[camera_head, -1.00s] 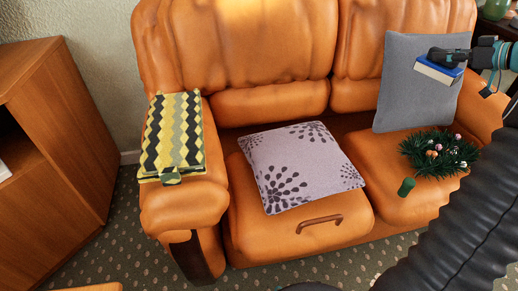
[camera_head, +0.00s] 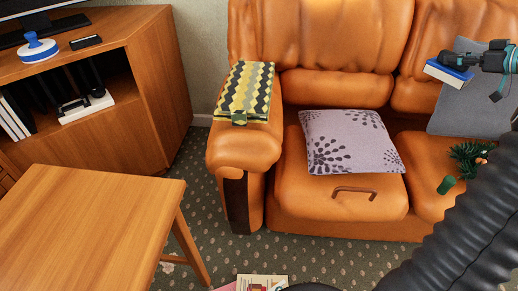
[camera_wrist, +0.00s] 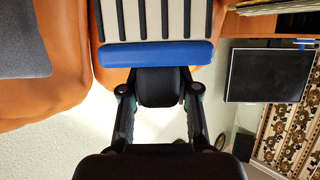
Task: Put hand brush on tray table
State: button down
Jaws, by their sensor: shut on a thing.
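My gripper (camera_head: 462,63) is shut on the hand brush (camera_head: 447,73), which has a blue back and a white underside. It is held in the air at the upper right of the head view, in front of the sofa back. In the wrist view the brush's blue edge (camera_wrist: 155,54) lies across my gripper's fingertips (camera_wrist: 160,76), with white ribbed rows above it. A bare wooden table (camera_head: 85,215), probably the tray table, stands at the lower left of the head view, well away from my gripper.
The orange sofa (camera_head: 245,150) carries a patterned cushion (camera_head: 350,142), a grey cushion (camera_head: 460,105) and a folded yellow-black cloth (camera_head: 245,90). A wooden cabinet (camera_head: 155,80) with a blue-white item (camera_head: 38,47) stands behind the table. Books (camera_head: 262,283) lie on the carpet.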

aim_at(79, 250)
jog(key=z, duration=0.05)
jog(key=k, duration=1.65)
jog(key=u, duration=1.75)
jog(key=i, duration=0.5)
jog(key=z, duration=0.05)
